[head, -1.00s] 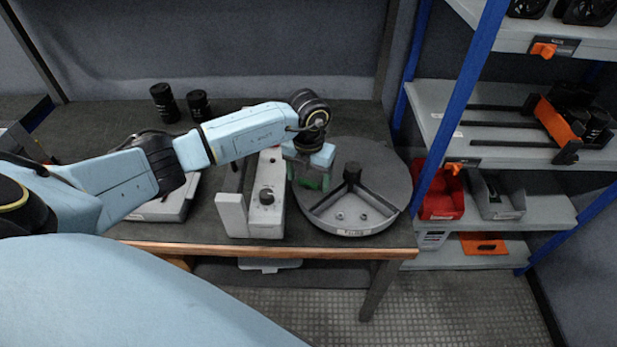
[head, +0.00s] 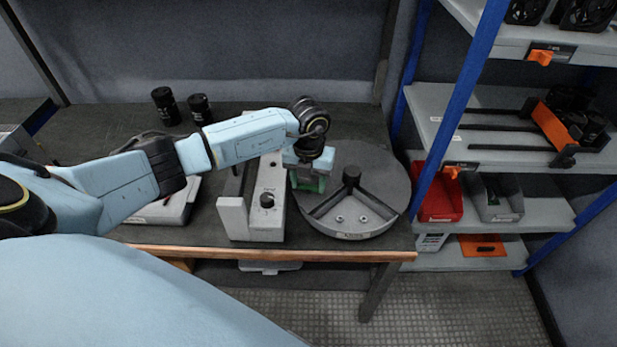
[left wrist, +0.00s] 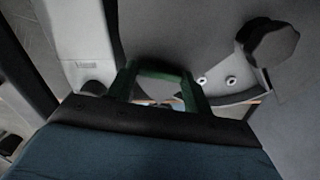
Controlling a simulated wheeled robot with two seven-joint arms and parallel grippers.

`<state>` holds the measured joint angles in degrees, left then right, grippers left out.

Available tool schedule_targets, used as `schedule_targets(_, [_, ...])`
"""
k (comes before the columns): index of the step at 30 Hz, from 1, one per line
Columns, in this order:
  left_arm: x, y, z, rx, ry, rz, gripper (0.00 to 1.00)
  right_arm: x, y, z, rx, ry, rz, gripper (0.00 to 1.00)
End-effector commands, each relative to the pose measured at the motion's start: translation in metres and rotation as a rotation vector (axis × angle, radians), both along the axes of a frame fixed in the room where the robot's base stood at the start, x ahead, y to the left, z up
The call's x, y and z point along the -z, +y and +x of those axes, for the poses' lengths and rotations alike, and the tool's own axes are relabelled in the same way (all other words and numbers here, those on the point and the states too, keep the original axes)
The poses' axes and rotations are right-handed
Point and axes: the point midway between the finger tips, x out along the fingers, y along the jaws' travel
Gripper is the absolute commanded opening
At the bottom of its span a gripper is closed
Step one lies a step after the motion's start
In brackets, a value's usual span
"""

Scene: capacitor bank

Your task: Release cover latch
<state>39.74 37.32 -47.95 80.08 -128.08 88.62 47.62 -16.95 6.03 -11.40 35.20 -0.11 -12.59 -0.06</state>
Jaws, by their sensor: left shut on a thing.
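A round grey disc unit (head: 385,175) with an open wedge at the front and a black post knob (head: 351,174) lies on the bench. Left of it stands a light grey block fixture (head: 236,214) with a black knob (head: 267,200). The latch cannot be clearly identified. My right gripper is out of view.
Two black cylinders (head: 166,106) stand at the back of the bench. A light case lies under my left arm. A shelf with blue posts (head: 462,95) stands close on the right, holding a red bin (head: 440,198). The bench's wooden front edge (head: 270,252) is near.

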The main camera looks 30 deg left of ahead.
Motion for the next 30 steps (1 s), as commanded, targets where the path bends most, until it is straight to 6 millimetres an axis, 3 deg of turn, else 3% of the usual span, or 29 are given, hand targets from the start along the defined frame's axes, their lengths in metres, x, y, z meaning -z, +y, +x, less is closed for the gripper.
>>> schedule_targets(11, [-0.001, 0.0, 0.001, -0.061, -0.002, -0.002, 0.28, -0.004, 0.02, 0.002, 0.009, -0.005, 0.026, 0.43])
schedule_targets(12, [-0.001, 0.0, 0.001, -0.061, -0.002, -0.002, 0.52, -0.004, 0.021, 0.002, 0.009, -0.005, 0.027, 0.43])
schedule_targets(17, [0.0, 0.0, 0.001, -0.059, -0.001, -0.001, 0.73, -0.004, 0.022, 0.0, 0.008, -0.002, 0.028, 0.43])
schedule_targets(26, [-0.002, 0.0, 0.0, -0.058, -0.001, -0.001, 0.73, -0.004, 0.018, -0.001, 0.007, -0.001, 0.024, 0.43])
schedule_targets(30, [-0.016, 0.001, 0.001, -0.057, -0.003, 0.0, 0.73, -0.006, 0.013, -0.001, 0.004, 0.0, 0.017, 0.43])
